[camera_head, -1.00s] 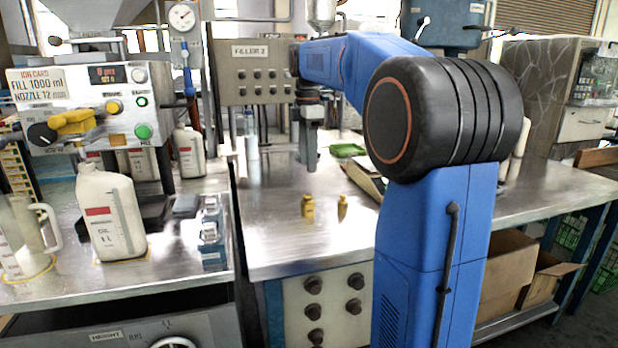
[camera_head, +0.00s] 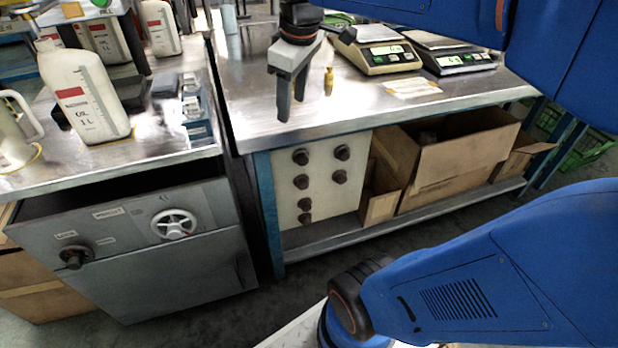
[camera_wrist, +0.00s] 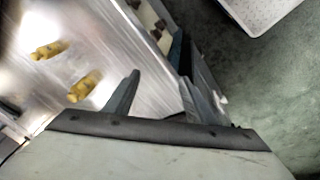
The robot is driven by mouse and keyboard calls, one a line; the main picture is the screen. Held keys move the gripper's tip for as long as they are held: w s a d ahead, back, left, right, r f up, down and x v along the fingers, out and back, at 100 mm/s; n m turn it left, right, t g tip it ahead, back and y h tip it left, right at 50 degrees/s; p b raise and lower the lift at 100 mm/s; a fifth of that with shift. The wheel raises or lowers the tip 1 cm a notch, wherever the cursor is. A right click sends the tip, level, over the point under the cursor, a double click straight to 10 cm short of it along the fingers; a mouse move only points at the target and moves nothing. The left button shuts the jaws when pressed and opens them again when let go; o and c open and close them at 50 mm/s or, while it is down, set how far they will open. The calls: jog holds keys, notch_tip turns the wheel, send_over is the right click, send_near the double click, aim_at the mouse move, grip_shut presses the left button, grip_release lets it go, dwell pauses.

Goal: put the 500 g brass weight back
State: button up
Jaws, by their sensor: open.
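Two brass weights show in the wrist view: one at the upper left (camera_wrist: 48,50) and one nearer my gripper (camera_wrist: 84,86). They stand apart on the metal bench. In the head view only one brass weight (camera_head: 329,81) is visible, just right of my gripper; the other seems hidden behind it. I cannot read which one is 500 g. My gripper (camera_head: 291,108) points down near the bench's front edge, open and empty. In the wrist view, the fingers of my gripper (camera_wrist: 160,82) are spread, with no weight between them.
Two scales (camera_head: 378,58) (camera_head: 455,58) sit right of the weights, with a paper label (camera_head: 412,87) before them. A white oil bottle (camera_head: 85,95) and a jug (camera_head: 15,135) stand on the left bench.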

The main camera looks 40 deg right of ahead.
jog(key=s+a+f+m+t, duration=0.1)
jog(key=s+a+f+m, duration=0.1)
jog(key=s+f, duration=0.4)
jog(key=s+a+f+m+t, duration=0.1)
jog(key=s+a+f+m, duration=0.1)
jog(key=s+f+m, duration=0.2)
notch_tip(320, 180, down, 2)
jog(key=shift+s+f, duration=0.25)
jog(key=shift+s, duration=0.6)
